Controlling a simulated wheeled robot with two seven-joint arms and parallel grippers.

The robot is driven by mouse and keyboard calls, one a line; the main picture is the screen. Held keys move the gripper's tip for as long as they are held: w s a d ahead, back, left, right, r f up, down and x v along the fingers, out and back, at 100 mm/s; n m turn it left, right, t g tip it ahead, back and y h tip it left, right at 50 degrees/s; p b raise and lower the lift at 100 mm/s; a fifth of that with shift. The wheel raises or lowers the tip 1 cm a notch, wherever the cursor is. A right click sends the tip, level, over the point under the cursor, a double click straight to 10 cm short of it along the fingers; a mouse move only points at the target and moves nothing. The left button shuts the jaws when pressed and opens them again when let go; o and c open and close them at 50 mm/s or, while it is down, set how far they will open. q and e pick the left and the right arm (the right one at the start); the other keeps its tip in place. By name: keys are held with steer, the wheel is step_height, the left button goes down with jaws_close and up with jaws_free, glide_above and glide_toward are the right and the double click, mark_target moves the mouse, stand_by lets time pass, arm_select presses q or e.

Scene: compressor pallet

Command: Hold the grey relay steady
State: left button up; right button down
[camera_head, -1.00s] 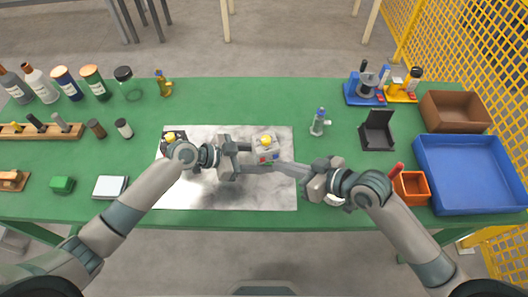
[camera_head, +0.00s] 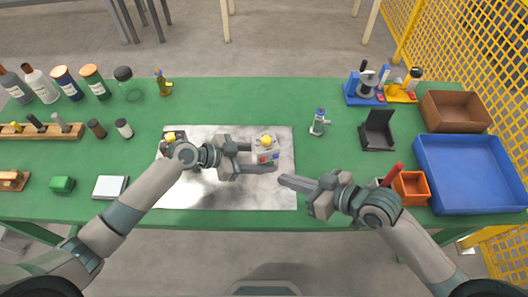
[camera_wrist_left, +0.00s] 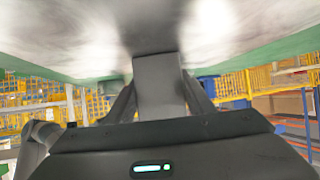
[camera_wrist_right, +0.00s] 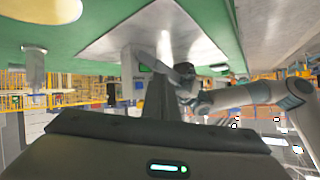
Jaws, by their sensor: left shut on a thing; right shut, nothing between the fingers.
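A grey block, which I take to be the grey relay (camera_wrist_left: 160,85), sits between the fingers of my left gripper in the left wrist view. My left gripper (camera_head: 250,158) is shut on it above the pale mat; in the head view the fingers mostly hide it. A light grey box with a yellow top and red and blue marks (camera_head: 266,148) stands just beyond the left fingertips. My right gripper (camera_head: 284,180) is shut and empty, a short way right of and nearer than the left fingertips. The right wrist view also shows the light grey box (camera_wrist_right: 129,70).
The pale mat (camera_head: 230,195) lies on the green table (camera_head: 330,210). A small bottle-like item (camera_head: 319,122) stands right of the mat. An orange bin (camera_head: 411,188), blue tray (camera_head: 470,207) and brown box (camera_head: 455,111) are at the right. Bottles and jars line the back left.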

steer(key=shift+s+d, duration=0.15)
steer(key=shift+s, duration=0.35)
steer(key=shift+s+d, duration=0.15)
steer(key=shift+s, duration=0.35)
arm_select(q)
steer(key=o, duration=1.1)
steer(key=v, duration=1.2)
steer(key=shift+s+f, duration=0.1)
steer(key=shift+s, duration=0.05)
arm_select(e)
steer(key=shift+s, duration=0.1)
